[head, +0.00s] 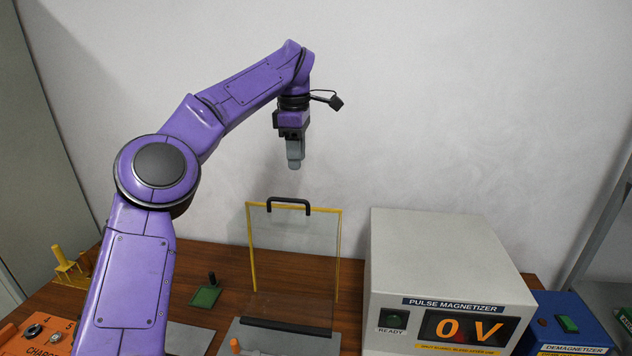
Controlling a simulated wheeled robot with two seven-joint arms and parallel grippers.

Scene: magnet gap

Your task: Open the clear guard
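The clear guard (292,240) is a see-through panel with yellow side edges and a black handle (289,202) on its top edge. It stands raised behind a grey base plate (262,339), with a black bar along the front of its lower part. My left gripper (294,163) hangs in the air above the handle, pointing down and apart from it. Its fingers are seen edge-on and overlap, so I cannot tell whether they are open or shut. Nothing shows hanging from them. My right gripper is not in view.
The pulse magnetizer (440,258), reading 0 V, stands right of the guard, with a blue demagnetizer (570,325) beyond. A green pad (206,296) with a black knob lies left of it. Yellow pegs (66,265) and an orange charger box (42,335) are far left. A wall stands behind.

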